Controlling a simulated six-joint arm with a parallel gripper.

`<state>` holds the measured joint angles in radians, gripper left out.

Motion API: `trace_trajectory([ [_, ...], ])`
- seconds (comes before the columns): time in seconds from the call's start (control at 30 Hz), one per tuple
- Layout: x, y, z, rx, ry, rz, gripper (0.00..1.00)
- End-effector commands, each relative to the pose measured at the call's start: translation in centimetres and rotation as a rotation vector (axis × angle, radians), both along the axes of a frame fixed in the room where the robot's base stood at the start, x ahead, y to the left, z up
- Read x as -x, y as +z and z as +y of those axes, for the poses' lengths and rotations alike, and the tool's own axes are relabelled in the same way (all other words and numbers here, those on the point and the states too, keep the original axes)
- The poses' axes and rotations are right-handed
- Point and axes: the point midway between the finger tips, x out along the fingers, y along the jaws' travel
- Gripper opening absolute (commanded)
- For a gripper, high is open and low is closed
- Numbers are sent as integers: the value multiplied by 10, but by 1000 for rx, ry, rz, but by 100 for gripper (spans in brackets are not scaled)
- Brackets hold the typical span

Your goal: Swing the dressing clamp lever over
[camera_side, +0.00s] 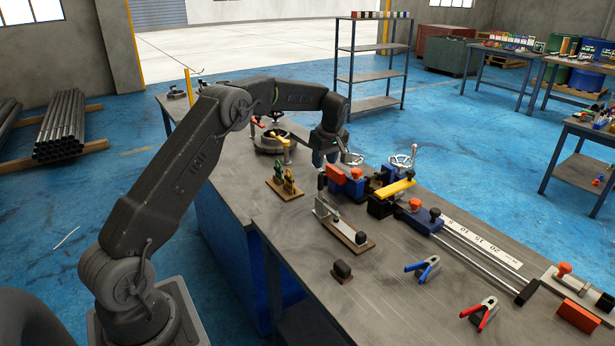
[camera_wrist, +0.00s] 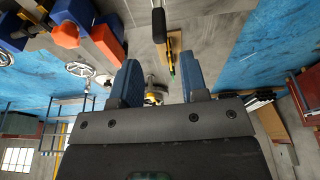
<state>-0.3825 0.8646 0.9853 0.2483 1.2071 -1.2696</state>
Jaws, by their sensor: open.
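A small clamp on a wooden base (camera_side: 352,238) stands on the bench in the side view. Its upright lever (camera_side: 321,184) rises at the base's left end. In the wrist view, a dark rod end, which looks like the lever's grip (camera_wrist: 158,24), shows at the top centre, beyond my fingertips. My gripper (camera_side: 324,160) points down just above the lever in the side view. In the wrist view my gripper (camera_wrist: 161,76) has its two blue fingers apart, with nothing held between them. Whether a finger touches the lever cannot be told.
Blue and orange fixture blocks (camera_side: 346,182) stand close to the right of my gripper, with handwheels (camera_side: 403,160) behind. A wooden board with green and yellow tools (camera_side: 284,187) lies to the left. Pliers (camera_side: 423,268) and a dark block (camera_side: 342,270) lie nearer the front.

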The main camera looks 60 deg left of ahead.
Motion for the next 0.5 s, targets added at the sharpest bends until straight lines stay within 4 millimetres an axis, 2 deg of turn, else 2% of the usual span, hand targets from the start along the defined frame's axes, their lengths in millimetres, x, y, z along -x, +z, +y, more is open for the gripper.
trace_trajectory([
  [0.5, 0, -59, 15, 1, -1, 2, 40],
])
